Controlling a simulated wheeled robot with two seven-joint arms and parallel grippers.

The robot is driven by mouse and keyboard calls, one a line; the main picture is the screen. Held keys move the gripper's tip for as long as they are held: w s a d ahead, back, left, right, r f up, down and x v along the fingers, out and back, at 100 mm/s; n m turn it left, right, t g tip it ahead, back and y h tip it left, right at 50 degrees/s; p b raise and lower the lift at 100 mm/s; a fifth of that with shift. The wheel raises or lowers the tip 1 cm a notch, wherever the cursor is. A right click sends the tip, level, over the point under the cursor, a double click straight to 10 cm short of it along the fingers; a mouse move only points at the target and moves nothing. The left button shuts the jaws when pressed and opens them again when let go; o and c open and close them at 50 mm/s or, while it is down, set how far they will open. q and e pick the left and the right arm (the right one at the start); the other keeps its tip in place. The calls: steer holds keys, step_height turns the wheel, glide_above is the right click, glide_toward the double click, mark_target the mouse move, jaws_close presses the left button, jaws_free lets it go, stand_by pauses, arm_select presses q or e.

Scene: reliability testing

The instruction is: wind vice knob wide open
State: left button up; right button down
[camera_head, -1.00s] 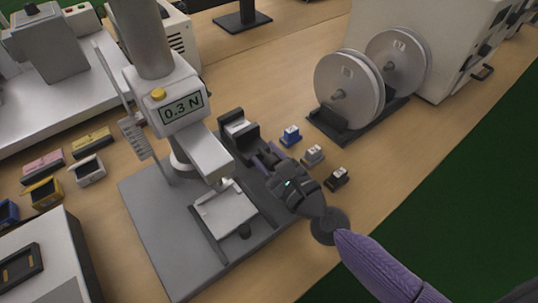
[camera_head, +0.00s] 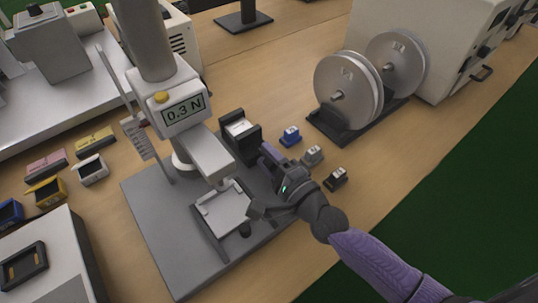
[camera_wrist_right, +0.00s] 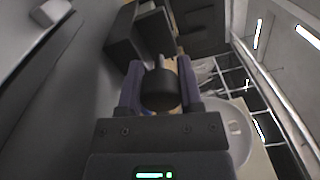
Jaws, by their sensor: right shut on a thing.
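The small black vice (camera_head: 240,136) stands on the grey base plate of the force tester in the head view, with a pale piece between its jaws. Its dark round knob (camera_wrist_right: 160,88) shows in the right wrist view, between the purple fingers of my right gripper (camera_wrist_right: 159,92). In the head view my right gripper (camera_head: 268,158) reaches in from the lower right and hides the knob. It is shut on the knob. The vice body (camera_wrist_right: 135,35) is just beyond the fingers in the wrist view. My left gripper is not in view.
The force tester (camera_head: 180,105) reads 0.3 N beside the vice. A second clamp plate (camera_head: 224,208) lies in front of it. Blue (camera_head: 290,135), grey (camera_head: 313,155) and black (camera_head: 336,179) small parts lie to the right. A stand with two large discs (camera_head: 347,92) is behind them.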

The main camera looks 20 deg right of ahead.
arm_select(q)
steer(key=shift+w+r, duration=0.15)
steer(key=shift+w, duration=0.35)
arm_select(e)
steer(key=shift+n, duration=0.8)
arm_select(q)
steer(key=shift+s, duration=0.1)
arm_select(e)
steer(key=shift+c, duration=1.3)
jaws_free()
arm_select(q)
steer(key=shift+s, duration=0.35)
